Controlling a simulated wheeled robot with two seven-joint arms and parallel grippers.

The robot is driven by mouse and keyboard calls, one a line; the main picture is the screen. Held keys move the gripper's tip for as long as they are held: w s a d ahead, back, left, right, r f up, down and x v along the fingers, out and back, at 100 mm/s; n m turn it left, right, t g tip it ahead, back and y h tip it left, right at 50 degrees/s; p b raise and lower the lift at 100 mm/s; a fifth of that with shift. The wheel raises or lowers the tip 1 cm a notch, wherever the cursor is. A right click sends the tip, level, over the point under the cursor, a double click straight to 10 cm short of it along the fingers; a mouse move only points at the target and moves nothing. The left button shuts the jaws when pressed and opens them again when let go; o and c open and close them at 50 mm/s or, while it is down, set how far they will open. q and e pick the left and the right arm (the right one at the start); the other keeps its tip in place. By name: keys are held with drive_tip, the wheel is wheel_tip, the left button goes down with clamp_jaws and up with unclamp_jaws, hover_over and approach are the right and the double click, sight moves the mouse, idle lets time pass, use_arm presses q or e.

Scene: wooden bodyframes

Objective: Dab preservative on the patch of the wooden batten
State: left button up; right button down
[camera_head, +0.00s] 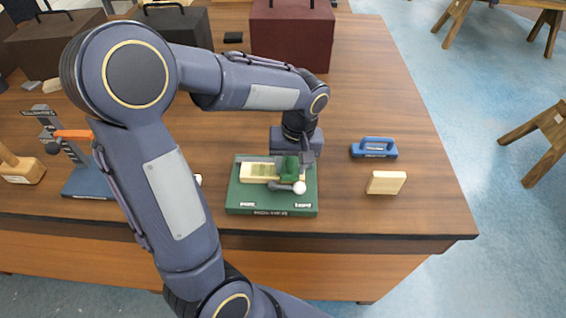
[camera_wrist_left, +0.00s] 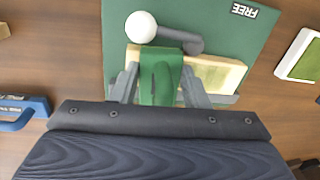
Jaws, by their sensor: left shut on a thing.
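A pale wooden batten (camera_head: 256,170) lies on a green board (camera_head: 240,200) near the table's front edge. My left gripper (camera_head: 291,160) is over the batten's right part, pointing down, and is shut on a green block. In the left wrist view the green block (camera_wrist_left: 161,76) sits between the fingers, overlapping the batten (camera_wrist_left: 217,73). I cannot tell whether it touches the wood. A grey lever (camera_wrist_left: 180,38) with a white ball (camera_wrist_left: 141,27) lies beside the block, in front of the batten. My right gripper is out of view.
A blue handled tool (camera_head: 374,148) and a small wooden block (camera_head: 386,182) stand right of the board. A white-rimmed green pad (camera_wrist_left: 302,57) is at the wrist view's right. A dark red case (camera_head: 290,38) stands behind. The table's right side is mostly clear.

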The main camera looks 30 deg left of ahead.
use_arm(q)
drive_tip(key=shift+w+d+f, duration=0.1)
drive_tip(key=shift+w+d, duration=0.15)
drive_tip(key=shift+d, duration=0.25)
drive_tip(key=shift+w+d, duration=0.25)
drive_tip(key=shift+d, duration=0.25)
drive_tip(key=shift+r+p, duration=2.4)
drive_tip(key=shift+r, duration=0.65)
wheel_tip(320, 180, up, 3)
drive_tip(key=shift+p, duration=1.25)
